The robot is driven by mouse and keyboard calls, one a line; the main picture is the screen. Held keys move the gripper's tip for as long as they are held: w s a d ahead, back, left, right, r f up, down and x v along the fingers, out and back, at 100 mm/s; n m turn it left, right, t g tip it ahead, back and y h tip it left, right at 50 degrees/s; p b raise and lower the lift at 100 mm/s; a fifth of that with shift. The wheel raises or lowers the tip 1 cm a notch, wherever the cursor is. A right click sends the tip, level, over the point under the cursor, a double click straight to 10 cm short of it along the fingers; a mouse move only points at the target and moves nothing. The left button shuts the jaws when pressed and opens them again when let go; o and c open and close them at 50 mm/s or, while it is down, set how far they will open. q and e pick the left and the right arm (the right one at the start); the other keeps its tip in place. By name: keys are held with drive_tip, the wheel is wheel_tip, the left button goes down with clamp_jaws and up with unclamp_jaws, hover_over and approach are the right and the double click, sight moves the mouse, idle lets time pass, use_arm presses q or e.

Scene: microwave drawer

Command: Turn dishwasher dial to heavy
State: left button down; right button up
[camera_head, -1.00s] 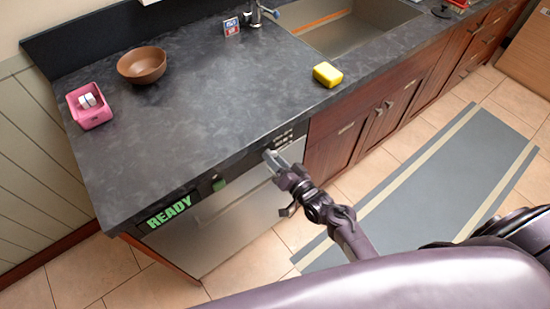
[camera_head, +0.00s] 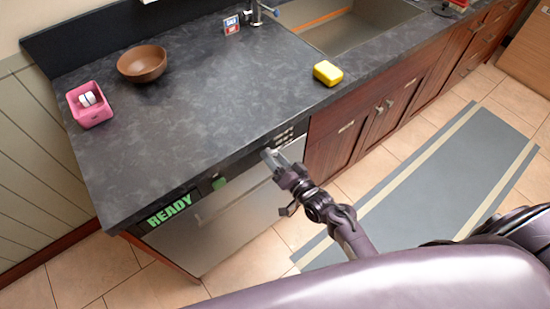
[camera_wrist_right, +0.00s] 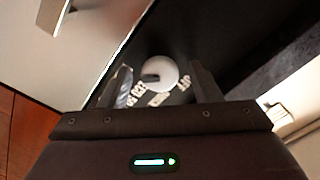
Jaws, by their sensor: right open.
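The dishwasher (camera_head: 225,222) is set under the counter, with a dark control strip along its top and a green READY sign (camera_head: 169,211) at the left. My right gripper (camera_head: 270,157) is at the right part of that strip. In the right wrist view the round pale dial (camera_wrist_right: 159,74) shows on the black panel, with a dark mark on it and white lettering below. My right gripper (camera_wrist_right: 162,85) is open, its fingers to either side of the dial. I cannot tell whether they touch it. The lettering is too blurred to read. My left gripper is not in view.
The counter (camera_head: 190,130) above holds a brown bowl (camera_head: 142,64), a pink holder (camera_head: 89,104) and a yellow sponge (camera_head: 328,73). A sink (camera_head: 345,30) is at the back right. A grey striped mat (camera_head: 440,180) lies on the tiled floor.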

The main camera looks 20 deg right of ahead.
drive_tip(key=v, duration=0.7)
drive_tip(key=shift+s+d+b, duration=0.15)
drive_tip(key=shift+s+b, duration=0.15)
drive_tip(key=shift+b, duration=0.15)
drive_tip(key=s+f+n+g+h, duration=0.2)
drive_tip(key=s+f+g, duration=0.35)
drive_tip(key=f, duration=0.75)
drive_tip(key=s+f+n+g+h, duration=0.1)
drive_tip(key=s+f+g, duration=0.2)
drive_tip(key=s+f, duration=0.75)
drive_tip(key=s+d+f+n+g+h, duration=0.1)
drive_tip(key=s+d+f+n+g, duration=0.1)
drive_tip(key=s+f, duration=0.5)
drive_tip(key=s+d+f+n+g+h, duration=0.2)
drive_tip(key=s+f+g, duration=0.3)
drive_tip(key=s, duration=0.6)
wheel_tip(320, 180, down, 2)
drive_tip(key=shift+s+d+f+n, duration=0.1)
drive_tip(key=shift+s+d+n, duration=0.2)
drive_tip(key=shift+d, duration=0.3)
